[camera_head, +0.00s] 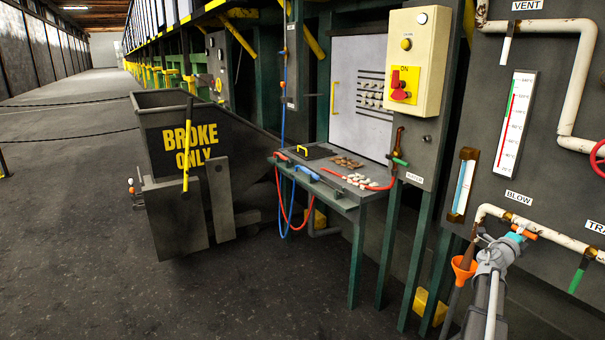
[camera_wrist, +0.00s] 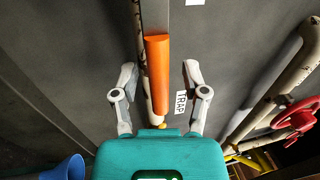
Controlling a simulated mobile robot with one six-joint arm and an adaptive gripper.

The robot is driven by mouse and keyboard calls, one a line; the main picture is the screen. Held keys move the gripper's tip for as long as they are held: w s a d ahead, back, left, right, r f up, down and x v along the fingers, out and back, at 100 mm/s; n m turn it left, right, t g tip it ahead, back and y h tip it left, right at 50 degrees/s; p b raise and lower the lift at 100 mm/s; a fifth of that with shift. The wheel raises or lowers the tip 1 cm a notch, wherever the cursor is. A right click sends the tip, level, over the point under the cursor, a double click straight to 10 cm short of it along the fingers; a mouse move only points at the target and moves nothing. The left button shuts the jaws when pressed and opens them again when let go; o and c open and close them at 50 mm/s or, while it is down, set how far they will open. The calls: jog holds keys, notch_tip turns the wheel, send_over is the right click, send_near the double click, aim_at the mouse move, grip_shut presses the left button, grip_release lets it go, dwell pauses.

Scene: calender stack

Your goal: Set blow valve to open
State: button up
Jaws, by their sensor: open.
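The blow valve's orange lever handle (camera_head: 524,232) is by the rusty white pipe (camera_head: 550,235) under the BLOW label (camera_head: 517,198) in the head view. In the wrist view the orange handle (camera_wrist: 158,75) fills the middle, joined to a grey metal lever (camera_wrist: 155,15). It looks roughly in line with the pipe behind it. My gripper (camera_head: 515,241) is at the handle. In the wrist view my gripper (camera_wrist: 160,80) is open, with one finger on each side of the handle and a visible gap at the right. The valve body is hard to make out.
A red handwheel (camera_head: 599,158) and a green handle (camera_head: 579,274) are to the right. A gauge (camera_head: 463,185) and a small bench (camera_head: 330,180) are to the left. Open floor (camera_head: 80,240) lies further left.

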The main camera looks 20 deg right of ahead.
jog(key=shift+w+a+f+m, duration=0.1)
jog(key=shift+w+a+m, duration=0.05)
jog(key=shift+a+m, duration=0.35)
jog(key=w+a+f+m+g+y, duration=0.1)
jog(key=w+a+f+m+y, duration=0.4)
jog(key=a+m, duration=0.7)
jog(key=a+f+m+g+y, duration=0.1)
jog(key=a+f+m+y, duration=0.2)
jog(key=a+f+m, duration=0.9)
jog(key=w+a+m+g+y, duration=0.1)
jog(key=w+a+m+y, duration=0.35)
jog(key=a, duration=1.35)
jog(key=s+a+f+m+g+y, duration=0.1)
jog(key=s+a+f+m+y, duration=0.15)
jog(key=a, duration=0.65)
jog(key=s+a+f+m+y, duration=0.1)
jog(key=s+a+m+y, duration=0.2)
jog(key=a, duration=0.6)
jog(key=s+a+f+m+g+y, duration=0.1)
jog(key=s+a+f+m+y, duration=0.2)
jog(key=a, duration=0.7)
notch_tip(320, 180, up, 31)
jog(key=m+h+p, duration=0.1)
jog(key=p, duration=2.8)
jog(key=shift+p, duration=0.3)
